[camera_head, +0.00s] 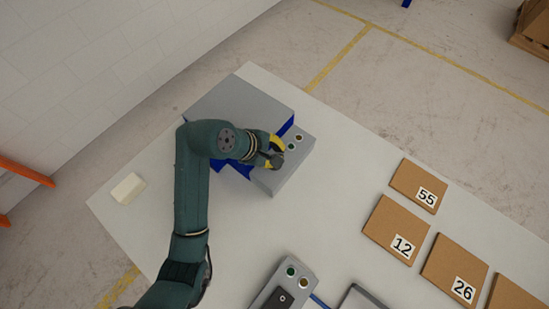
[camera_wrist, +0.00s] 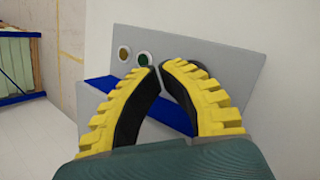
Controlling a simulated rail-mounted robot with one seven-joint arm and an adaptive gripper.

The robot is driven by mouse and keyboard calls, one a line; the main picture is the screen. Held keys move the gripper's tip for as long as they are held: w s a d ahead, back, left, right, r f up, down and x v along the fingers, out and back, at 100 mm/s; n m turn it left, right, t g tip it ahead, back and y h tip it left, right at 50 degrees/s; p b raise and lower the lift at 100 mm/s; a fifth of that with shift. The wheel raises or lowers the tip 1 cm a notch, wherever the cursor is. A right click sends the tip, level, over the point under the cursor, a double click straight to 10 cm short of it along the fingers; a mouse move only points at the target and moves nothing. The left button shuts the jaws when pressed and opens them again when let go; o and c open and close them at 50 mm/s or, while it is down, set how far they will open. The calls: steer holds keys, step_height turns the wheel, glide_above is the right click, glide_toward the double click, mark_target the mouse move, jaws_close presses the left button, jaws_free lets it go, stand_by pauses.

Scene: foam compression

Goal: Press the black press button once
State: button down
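The press (camera_head: 240,105) is a grey machine with blue parts and a grey control panel (camera_head: 293,175) on its right side. The panel also fills the middle of the wrist view (camera_wrist: 225,75), with an amber button (camera_wrist: 124,53) and a green button (camera_wrist: 144,58). A dark round shape, likely the black press button (camera_wrist: 199,68), shows partly behind my right finger. My gripper (camera_head: 277,152) is over the panel. In the wrist view its yellow-and-black fingertips (camera_wrist: 163,68) meet almost together, with nothing between them. I cannot tell whether they touch the panel.
A second control box (camera_head: 285,283) with green and amber buttons and a black switch stands at the table's front. Cardboard pieces numbered 55 (camera_head: 418,186), 12 (camera_head: 397,229) and 26 (camera_head: 455,268) lie to the right. A pale block (camera_head: 127,188) lies at left. The table middle is clear.

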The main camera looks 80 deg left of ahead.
steer(key=shift+f, duration=0.35)
steer(key=shift+f+p, duration=0.15)
steer(key=shift+p, duration=0.15)
stand_by(0.9)
steer(key=shift+f, duration=0.3)
steer(key=shift+f, duration=0.5)
stand_by(0.6)
steer(key=shift+p, duration=0.35)
steer(key=shift+r+p, duration=0.95)
steer(key=shift+p, duration=0.4)
step_height(320, 180, up, 5)
steer(key=p, duration=0.6)
steer(key=shift+r+p, duration=0.1)
steer(key=shift+p, duration=0.25)
